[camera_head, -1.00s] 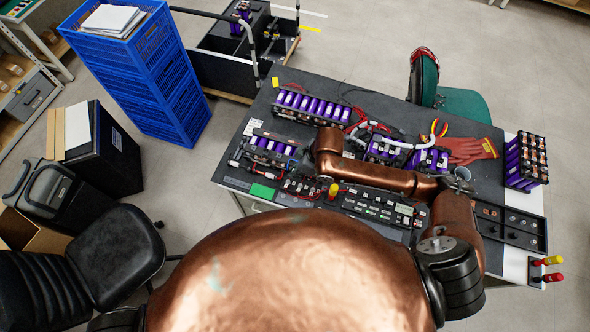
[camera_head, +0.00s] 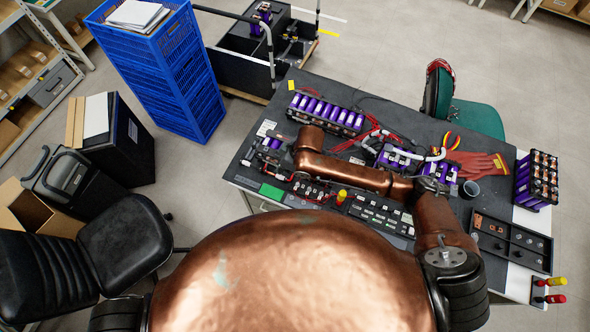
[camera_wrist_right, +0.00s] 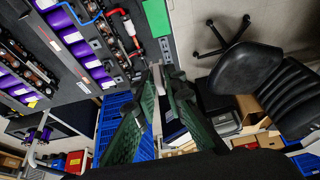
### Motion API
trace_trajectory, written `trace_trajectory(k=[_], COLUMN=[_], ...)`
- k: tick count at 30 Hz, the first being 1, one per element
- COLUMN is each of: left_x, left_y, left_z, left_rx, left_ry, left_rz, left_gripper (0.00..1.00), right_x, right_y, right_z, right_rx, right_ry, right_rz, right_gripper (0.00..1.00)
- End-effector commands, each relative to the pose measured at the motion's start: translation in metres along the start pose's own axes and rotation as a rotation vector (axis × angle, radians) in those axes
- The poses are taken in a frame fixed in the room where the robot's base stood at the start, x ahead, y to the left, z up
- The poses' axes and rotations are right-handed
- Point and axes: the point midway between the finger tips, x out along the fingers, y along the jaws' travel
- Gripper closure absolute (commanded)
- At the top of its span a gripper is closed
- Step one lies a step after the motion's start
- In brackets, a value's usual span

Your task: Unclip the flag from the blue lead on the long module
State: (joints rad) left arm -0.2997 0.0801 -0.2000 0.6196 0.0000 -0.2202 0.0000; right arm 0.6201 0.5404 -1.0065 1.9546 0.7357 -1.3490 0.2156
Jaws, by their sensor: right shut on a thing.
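The long module (camera_head: 326,113), a row of purple cells, lies at the back left of the table. A nearer purple module (camera_head: 268,150) is partly hidden by my right arm. In the right wrist view a blue lead (camera_wrist_right: 91,19) curves beside purple cells with white labels. My right gripper (camera_wrist_right: 163,78) has green fingers shut on a thin pale piece (camera_wrist_right: 157,100), apart from the lead. I cannot tell for sure whether this piece is the flag. In the head view this gripper is at the table's left end, mostly hidden. My left gripper is out of view.
A green patch (camera_head: 272,192) lies at the table's front edge. Blue crates (camera_head: 165,75) stand left of the table, with a black chair (camera_head: 125,240) in front. Other modules (camera_head: 400,160), red gloves (camera_head: 480,165) and a dark tray (camera_head: 510,243) fill the right side.

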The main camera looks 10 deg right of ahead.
Motion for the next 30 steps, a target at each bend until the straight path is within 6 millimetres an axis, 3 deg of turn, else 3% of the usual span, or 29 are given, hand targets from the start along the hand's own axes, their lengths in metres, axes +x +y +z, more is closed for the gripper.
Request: trace_trajectory(k=[3, 11, 24, 30], left_x=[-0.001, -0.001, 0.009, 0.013], left_y=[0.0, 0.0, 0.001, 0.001], left_z=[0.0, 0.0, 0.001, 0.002], left_rx=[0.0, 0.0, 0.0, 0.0], left_ry=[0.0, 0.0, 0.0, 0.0], left_rz=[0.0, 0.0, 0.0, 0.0], left_gripper=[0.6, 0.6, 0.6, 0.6], right_x=[0.007, 0.015, 0.047, 0.055], right_y=[-0.001, -0.002, -0.006, -0.008], right_z=[-0.018, -0.036, -0.112, -0.131], right_rx=[0.0, 0.0, -0.001, 0.0], right_ry=[0.001, 0.001, 0.001, 0.0], right_rz=[0.0, 0.0, 0.001, 0.001], right_gripper=[0.96, 0.96, 0.96, 0.96])
